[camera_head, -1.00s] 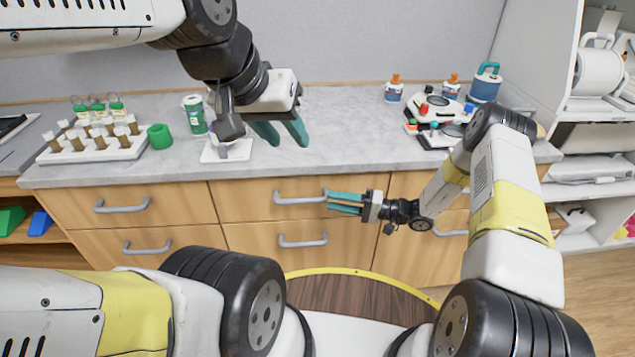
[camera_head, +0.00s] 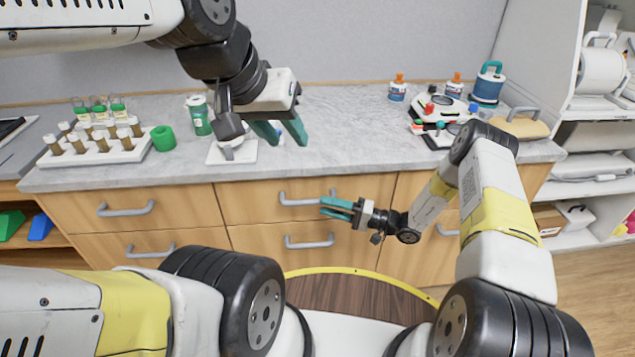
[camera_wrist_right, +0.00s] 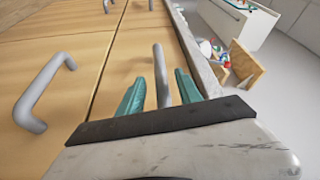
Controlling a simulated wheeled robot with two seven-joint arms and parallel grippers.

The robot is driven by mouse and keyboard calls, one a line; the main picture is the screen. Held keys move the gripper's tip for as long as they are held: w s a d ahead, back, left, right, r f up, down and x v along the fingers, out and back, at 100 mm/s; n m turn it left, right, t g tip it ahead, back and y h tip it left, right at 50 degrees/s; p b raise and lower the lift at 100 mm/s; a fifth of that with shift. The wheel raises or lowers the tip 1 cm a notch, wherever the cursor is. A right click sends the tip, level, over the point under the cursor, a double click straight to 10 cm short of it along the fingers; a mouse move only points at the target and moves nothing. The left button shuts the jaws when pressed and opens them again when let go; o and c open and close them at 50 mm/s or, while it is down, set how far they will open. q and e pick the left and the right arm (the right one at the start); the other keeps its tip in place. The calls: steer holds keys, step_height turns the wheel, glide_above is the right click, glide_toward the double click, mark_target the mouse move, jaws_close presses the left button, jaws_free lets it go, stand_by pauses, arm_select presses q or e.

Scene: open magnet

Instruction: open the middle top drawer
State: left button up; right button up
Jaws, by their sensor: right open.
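The middle top drawer (camera_head: 255,208) is a wood front under the counter, flush with its neighbours. Its grey bar handle (camera_head: 300,200) runs along the front. My right gripper (camera_head: 325,207) is at the right end of this handle, its teal fingers open. In the right wrist view, the handle (camera_wrist_right: 160,70) stands between the two parted fingertips (camera_wrist_right: 160,85); I cannot tell whether they touch it. My left gripper (camera_head: 281,132) hangs above the counter, its two teal fingers apart and empty.
On the counter (camera_head: 345,130) are a tube rack (camera_head: 95,150), a green cup (camera_head: 162,138) and a white stand (camera_head: 232,153) near my left gripper. The lower middle drawer (camera_head: 270,247) with its handle is below. A round wooden-topped surface (camera_head: 345,296) lies in front.

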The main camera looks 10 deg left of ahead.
mark_target(311, 202)
steer(key=a, duration=0.6)
steer(key=shift+w+a+r, duration=0.1)
steer(key=shift+w+r, duration=0.15)
steer(key=shift+w, duration=0.05)
steer(key=shift+c, duration=0.3)
jaws_close()
stand_by(0.8)
